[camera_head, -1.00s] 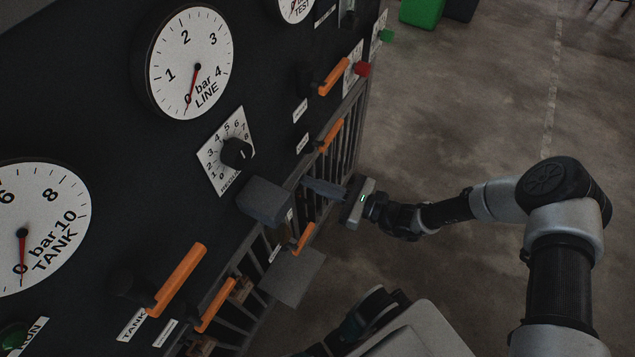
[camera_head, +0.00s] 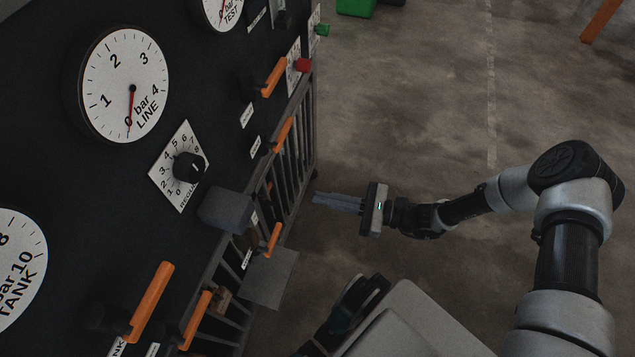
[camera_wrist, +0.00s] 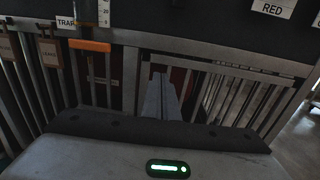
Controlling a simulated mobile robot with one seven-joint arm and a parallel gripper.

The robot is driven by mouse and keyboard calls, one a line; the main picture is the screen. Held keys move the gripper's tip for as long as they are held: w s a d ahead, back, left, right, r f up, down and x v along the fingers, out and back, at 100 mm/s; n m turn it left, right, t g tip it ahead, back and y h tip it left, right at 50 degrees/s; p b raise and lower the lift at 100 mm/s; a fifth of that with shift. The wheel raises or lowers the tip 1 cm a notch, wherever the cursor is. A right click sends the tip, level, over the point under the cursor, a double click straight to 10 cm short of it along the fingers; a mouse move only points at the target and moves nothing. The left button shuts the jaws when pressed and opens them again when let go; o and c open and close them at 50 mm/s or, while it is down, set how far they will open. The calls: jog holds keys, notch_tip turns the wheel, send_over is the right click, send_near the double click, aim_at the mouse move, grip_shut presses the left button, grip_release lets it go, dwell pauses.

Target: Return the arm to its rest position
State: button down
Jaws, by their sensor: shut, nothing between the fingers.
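My gripper (camera_head: 318,198) is out over the floor in the head view, to the right of the black gauge panel (camera_head: 205,95). Its fingers point left toward the panel's slatted lower part and are together, with nothing between them. They are clear of the slats in the head view. In the wrist view my gripper's fingers (camera_wrist: 161,80) point ahead at the slatted grille (camera_wrist: 240,90), shut and empty. My arm reaches in from the right side of the head view.
The panel carries a LINE gauge (camera_head: 125,80), a black knob (camera_head: 188,167), several orange levers such as one near the bottom (camera_head: 150,300), a grey box (camera_head: 226,210) and a grey plate (camera_head: 268,280) jutting out. Bare concrete floor (camera_head: 420,90) lies open to the right.

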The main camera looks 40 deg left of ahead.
jog(key=shift+d, duration=0.15)
jog(key=w+d+r+n+t+h, duration=0.2)
jog(key=w+d+r+n+h, duration=0.3)
jog(key=d+r, duration=0.55)
jog(key=w+d+r+n+t+h, duration=0.2)
jog(key=w+d+r+n+h, duration=0.25)
jog(key=d+r, duration=0.55)
jog(key=s+d+r+n+t+h, duration=0.1)
jog(key=s+d+r+t+h, duration=0.1)
jog(key=d+r+t, duration=0.35)
jog(key=s+d+r+n+t+h, duration=0.1)
jog(key=s+d+r+t+h, duration=0.1)
jog(key=d+r, duration=0.6)
jog(key=s+d+r+t+h, duration=0.25)
jog(key=d+r, duration=0.25)
jog(key=d, duration=0.4)
notch_tip(320, 180, up, 22)
jog(key=w+p, duration=0.1)
jog(key=p, duration=2.1)
jog(key=shift+r+t+y, duration=0.25)
jog(key=shift+t+y, duration=0.05)
jog(key=shift+t, duration=0.1)
jog(key=shift+a, duration=0.15)
